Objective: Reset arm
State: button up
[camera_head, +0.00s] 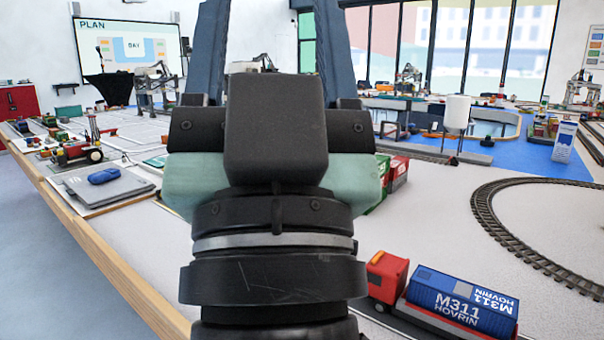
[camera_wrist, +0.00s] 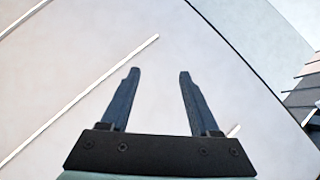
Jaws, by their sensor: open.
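My gripper fills the middle of the head view, its body seen from behind and its two long dark fingers (camera_head: 270,40) pointing up and spread apart. In the wrist view my gripper (camera_wrist: 158,75) is open, with nothing between the fingertips. Below it there is a pale surface with thin white lines (camera_wrist: 80,100). My wrist hides part of the table in the head view.
A red toy truck (camera_head: 388,280) carries a blue container (camera_head: 462,300) at the lower right. A curved railway track (camera_head: 500,235) lies at the right. A grey laptop-like case (camera_head: 100,185) and a red tractor (camera_head: 75,150) are at the left, near the wooden table edge (camera_head: 110,255).

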notch_tip(320, 180, up, 35)
jog(key=s+d+h+p, duration=0.1)
jog(key=h+p, duration=0.1)
jog(key=p, duration=3.3)
jog(key=shift+d+p, duration=0.3)
jog(key=shift+p, duration=0.1)
